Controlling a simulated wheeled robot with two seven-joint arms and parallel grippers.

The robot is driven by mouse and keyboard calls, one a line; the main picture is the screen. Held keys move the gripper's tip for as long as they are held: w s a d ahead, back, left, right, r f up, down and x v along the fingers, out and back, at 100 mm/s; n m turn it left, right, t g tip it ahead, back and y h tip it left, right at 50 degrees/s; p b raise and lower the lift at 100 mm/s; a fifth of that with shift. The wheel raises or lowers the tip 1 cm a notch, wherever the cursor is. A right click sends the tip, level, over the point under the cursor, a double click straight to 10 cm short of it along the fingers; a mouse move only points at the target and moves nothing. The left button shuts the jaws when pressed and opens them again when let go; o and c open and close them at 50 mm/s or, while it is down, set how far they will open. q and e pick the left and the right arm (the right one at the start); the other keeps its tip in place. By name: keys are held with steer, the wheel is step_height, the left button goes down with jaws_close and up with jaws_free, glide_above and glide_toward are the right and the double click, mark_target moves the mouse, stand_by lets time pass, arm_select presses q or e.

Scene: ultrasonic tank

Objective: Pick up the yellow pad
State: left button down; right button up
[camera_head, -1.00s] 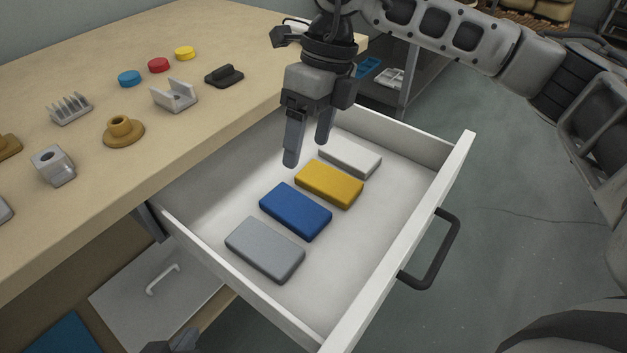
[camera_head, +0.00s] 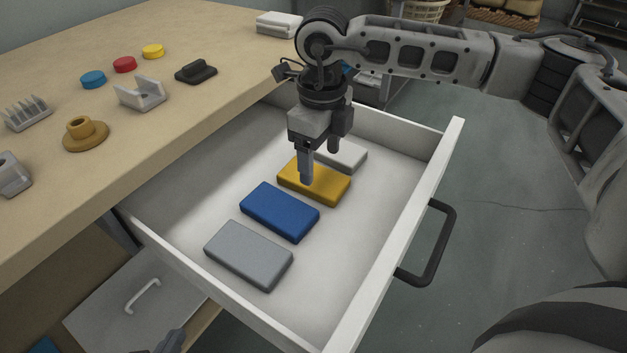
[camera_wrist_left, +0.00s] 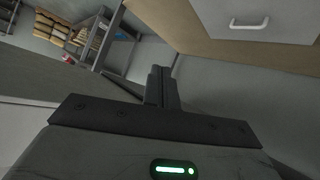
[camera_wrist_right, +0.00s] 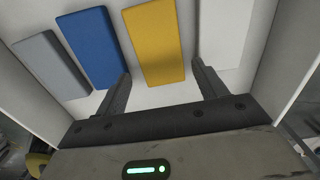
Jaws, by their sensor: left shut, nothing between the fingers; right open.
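The yellow pad (camera_head: 330,187) lies flat in the open white drawer, between a blue pad (camera_head: 279,211) and a white pad (camera_head: 343,155). My right gripper (camera_head: 320,165) is open and empty above the yellow pad, and one finger hides part of it in the head view. In the right wrist view the yellow pad (camera_wrist_right: 155,42) shows between and beyond the two fingers (camera_wrist_right: 160,90); I cannot tell whether they touch it. My left gripper (camera_head: 172,342) is at the bottom edge of the head view. In the left wrist view its fingers (camera_wrist_left: 160,85) are shut and empty.
A grey pad (camera_head: 248,255) lies in front of the blue one. The drawer walls (camera_head: 400,235) and black handle (camera_head: 437,245) stand around the pads. The wooden worktop (camera_head: 190,110) on the left holds several small parts.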

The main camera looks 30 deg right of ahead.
mark_target(322, 179)
step_height(322, 179, down, 5)
steer(key=shift+s+d+r+b, duration=0.1)
steer(key=shift+s+d+b, duration=0.05)
steer(key=shift+b, duration=0.4)
steer(key=c, duration=0.7)
steer(key=shift+r, duration=0.1)
